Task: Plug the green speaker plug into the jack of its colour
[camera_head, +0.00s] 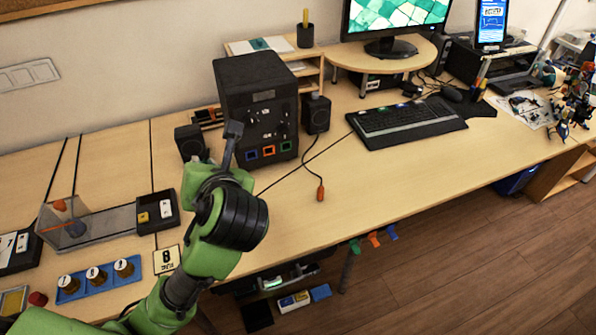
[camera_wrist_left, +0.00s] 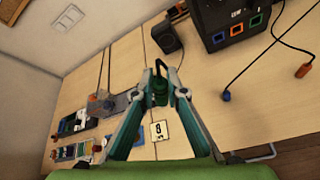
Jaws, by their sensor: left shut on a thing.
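The black speaker box (camera_head: 262,95) stands on the desk with blue (camera_head: 251,155), orange (camera_head: 268,151) and green (camera_head: 286,146) framed jacks low on its front. The green jack is the rightmost, and it also shows in the left wrist view (camera_wrist_left: 257,20). My left gripper (camera_head: 232,132) is in front of the box, left of the jacks. In the wrist view its fingers are shut on the dark green plug (camera_wrist_left: 158,84), with a dark cable above it. The plug is apart from the green jack. In the head view I cannot make the plug out. My right gripper is not in view.
The orange plug (camera_head: 320,193) lies on the desk on its cable. The blue plug (camera_wrist_left: 226,95) shows in the wrist view. Small black speakers (camera_head: 317,113) (camera_head: 191,142) flank the box. A keyboard (camera_head: 405,119) is to the right; a blue tray (camera_head: 97,279) is at left.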

